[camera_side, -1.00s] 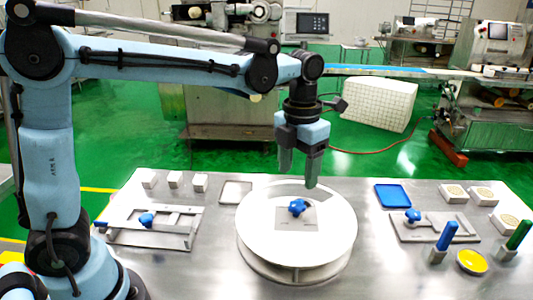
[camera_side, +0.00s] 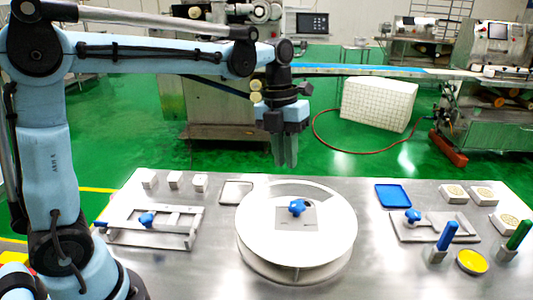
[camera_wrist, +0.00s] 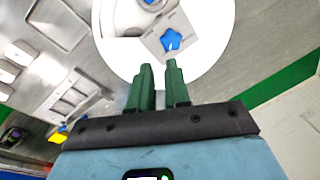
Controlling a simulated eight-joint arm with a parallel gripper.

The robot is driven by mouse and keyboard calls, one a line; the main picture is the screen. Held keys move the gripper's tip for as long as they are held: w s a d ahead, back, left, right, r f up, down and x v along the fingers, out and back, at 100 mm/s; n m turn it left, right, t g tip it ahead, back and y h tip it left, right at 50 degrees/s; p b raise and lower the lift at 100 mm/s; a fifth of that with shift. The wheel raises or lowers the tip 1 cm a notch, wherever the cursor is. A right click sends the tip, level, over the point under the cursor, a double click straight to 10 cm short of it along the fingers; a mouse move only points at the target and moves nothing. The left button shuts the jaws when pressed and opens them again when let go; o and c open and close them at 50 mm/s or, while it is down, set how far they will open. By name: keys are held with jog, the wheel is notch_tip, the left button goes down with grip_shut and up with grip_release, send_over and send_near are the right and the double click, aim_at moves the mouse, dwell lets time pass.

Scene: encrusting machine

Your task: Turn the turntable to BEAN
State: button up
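The turntable (camera_side: 265,235) is a round white disc on a base in the middle of the steel table. A grey plate with a blue star-shaped knob (camera_side: 297,208) sits on it. The wrist view shows the white disc (camera_wrist: 215,60) and the blue knob (camera_wrist: 171,40) beyond my fingers. Any lettering is too small to read. My gripper (camera_side: 286,164) hangs above the far side of the turntable, clear of the knob. Its two fingers (camera_wrist: 160,76) stand a little apart with nothing between them.
A slotted metal fixture with a blue knob (camera_side: 147,220) is on the left, another with a blue knob (camera_side: 413,215) on the right. White blocks (camera_side: 174,180), a blue tray (camera_side: 393,195), a yellow dish (camera_side: 472,261), and blue (camera_side: 447,236) and green (camera_side: 519,235) upright handles stand around.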

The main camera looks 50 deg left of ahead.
jog(key=a+f+n+h, duration=0.1)
jog(key=a+n, duration=0.1)
jog(key=a+f+n+t+h, duration=0.1)
jog(key=a+n, duration=0.2)
jog(key=s+a+f+n+h, duration=0.1)
jog(key=a+n, duration=0.2)
jog(key=shift+f+t, duration=0.25)
jog(key=shift+t, duration=0.15)
grip_shut()
jog(key=shift+n+h, duration=0.5)
jog(key=shift+n, duration=0.2)
jog(key=x, duration=0.9)
jog(key=shift+w+a+f, duration=0.1)
jog(key=shift+a+f, duration=0.1)
jog(key=shift+f, duration=0.1)
jog(key=shift+w+d+f, duration=0.35)
jog(key=shift+w, duration=0.25)
jog(key=shift+w+d+f, duration=0.35)
jog(key=shift+w+d, duration=0.05)
jog(key=shift+w, duration=0.2)
jog(key=shift+w+d+f, duration=0.2)
jog(key=shift+w+d, duration=0.05)
jog(key=shift+w, duration=0.25)
